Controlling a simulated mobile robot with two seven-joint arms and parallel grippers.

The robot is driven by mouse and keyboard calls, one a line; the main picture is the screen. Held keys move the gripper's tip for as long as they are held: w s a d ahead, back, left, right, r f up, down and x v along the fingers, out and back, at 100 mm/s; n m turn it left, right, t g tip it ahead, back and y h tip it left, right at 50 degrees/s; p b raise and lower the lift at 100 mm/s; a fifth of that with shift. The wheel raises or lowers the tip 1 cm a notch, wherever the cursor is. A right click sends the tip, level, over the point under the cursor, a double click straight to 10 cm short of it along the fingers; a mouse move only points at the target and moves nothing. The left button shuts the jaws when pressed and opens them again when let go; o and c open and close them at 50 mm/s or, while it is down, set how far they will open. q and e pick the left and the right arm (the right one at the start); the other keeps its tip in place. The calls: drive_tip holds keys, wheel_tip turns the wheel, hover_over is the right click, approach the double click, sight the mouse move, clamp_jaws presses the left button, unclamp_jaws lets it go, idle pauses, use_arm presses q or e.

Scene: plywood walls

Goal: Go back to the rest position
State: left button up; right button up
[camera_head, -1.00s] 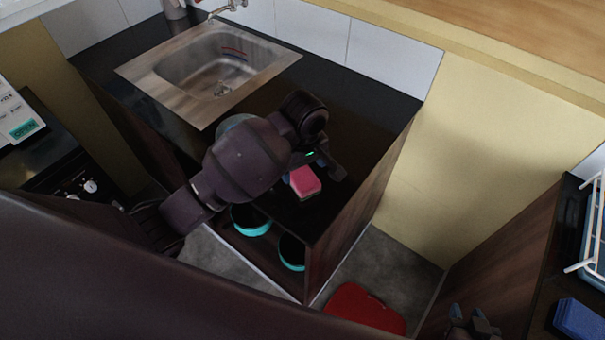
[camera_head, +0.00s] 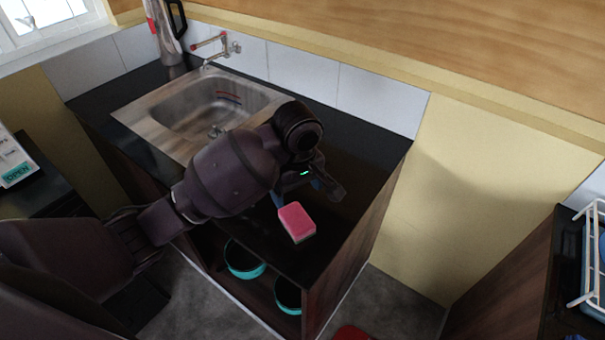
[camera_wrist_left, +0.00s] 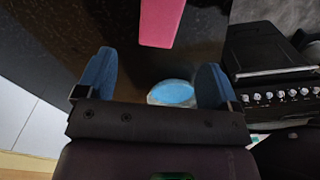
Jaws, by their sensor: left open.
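My left gripper (camera_head: 308,196) hangs over the black counter near its front right corner, with the jaws apart and nothing between them. Its two blue fingers also show spread in the left wrist view (camera_wrist_left: 155,82). A pink sponge (camera_head: 296,221) lies on the counter just in front of the gripper, apart from it. The sponge also shows in the left wrist view (camera_wrist_left: 162,22), beyond the fingertips. My right gripper is out of view.
A metal sink (camera_head: 200,110) is set in the counter (camera_head: 370,150), with a tap (camera_head: 222,50) behind it. Teal bowls (camera_head: 243,262) stand on the shelf below. A blue oval dish (camera_wrist_left: 172,93) shows between the fingers. A white rack (camera_head: 592,255) stands at right.

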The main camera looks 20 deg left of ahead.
use_arm(q)
drive_tip(key=s+a+f+m, duration=0.1)
drive_tip(key=s+f, duration=0.1)
drive_tip(key=s, duration=0.1)
drive_tip(key=s+a+f+m+t+h, duration=0.1)
drive_tip(key=s+f+m, duration=0.1)
drive_tip(key=s, duration=0.2)
drive_tip(key=s+a+f+m+h, duration=0.1)
drive_tip(key=s+f+m, duration=0.1)
drive_tip(key=s, duration=0.1)
drive_tip(key=shift+s+f+t, duration=0.35)
drive_tip(key=shift+t, duration=0.05)
drive_tip(key=s+a+m+t+y, duration=0.25)
drive_tip(key=s+a+m, duration=0.25)
drive_tip(key=s+a, duration=0.75)
drive_tip(key=w+d+f+t+b, duration=0.1)
drive_tip(key=w+f+t, duration=0.1)
drive_tip(key=f, duration=0.4)
drive_tip(key=w+d+f+t+b, duration=0.1)
drive_tip(key=w+f+t, duration=0.2)
drive_tip(key=f+t, duration=0.2)
drive_tip(key=shift+w+f+m+b, duration=0.3)
drive_tip(key=shift+f+b, duration=0.1)
drive_tip(key=shift+f, duration=0.9)
drive_tip(key=shift+h, duration=0.25)
